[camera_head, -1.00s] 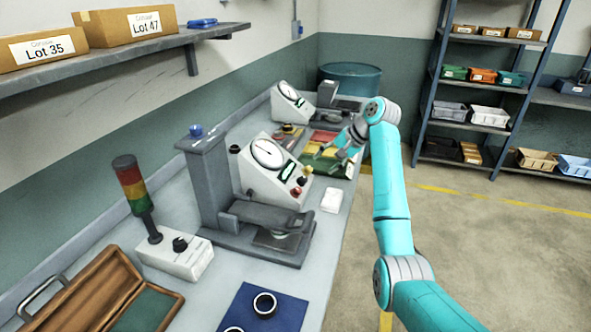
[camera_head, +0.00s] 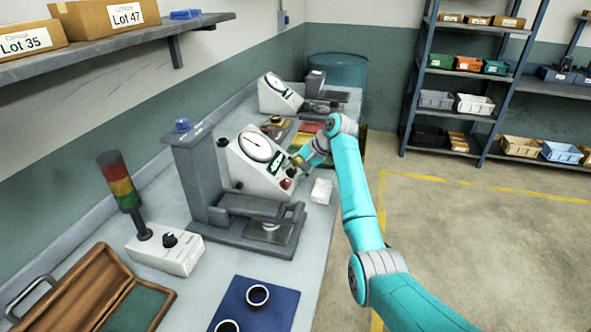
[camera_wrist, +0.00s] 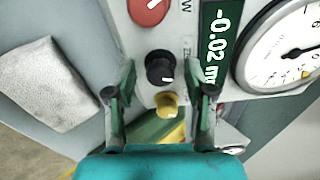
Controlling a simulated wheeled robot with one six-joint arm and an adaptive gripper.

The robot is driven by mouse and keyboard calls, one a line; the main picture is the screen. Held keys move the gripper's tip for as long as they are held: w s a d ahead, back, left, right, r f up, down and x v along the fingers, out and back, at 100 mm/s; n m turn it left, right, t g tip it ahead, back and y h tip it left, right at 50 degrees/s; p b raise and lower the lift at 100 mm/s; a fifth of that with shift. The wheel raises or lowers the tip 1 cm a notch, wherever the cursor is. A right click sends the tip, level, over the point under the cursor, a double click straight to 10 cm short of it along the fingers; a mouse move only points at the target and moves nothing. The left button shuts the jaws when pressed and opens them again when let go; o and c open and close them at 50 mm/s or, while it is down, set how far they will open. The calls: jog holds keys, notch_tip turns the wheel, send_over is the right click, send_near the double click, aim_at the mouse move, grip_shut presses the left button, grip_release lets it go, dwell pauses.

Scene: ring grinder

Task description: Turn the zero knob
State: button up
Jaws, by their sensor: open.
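The gauge box (camera_head: 262,163) with a round dial stands on the bench beside the grey measuring stand (camera_head: 200,180). In the wrist view its display (camera_wrist: 215,45) reads about -0.02. My gripper (camera_wrist: 160,92) is open, with one finger on each side of the knobs, and appears empty. In the head view my gripper (camera_head: 300,163) is at the box's right side, partly hidden.
A white cloth (camera_head: 321,191) lies right of the box. A second gauge box (camera_head: 280,93) stands farther back. A signal tower (camera_head: 120,180), a wooden case (camera_head: 95,290) and a blue mat (camera_head: 280,305) with dark rings are nearer. The floor at right is clear.

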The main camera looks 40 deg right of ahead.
grip_shut()
jog(key=shift+n, duration=2.9)
grip_release()
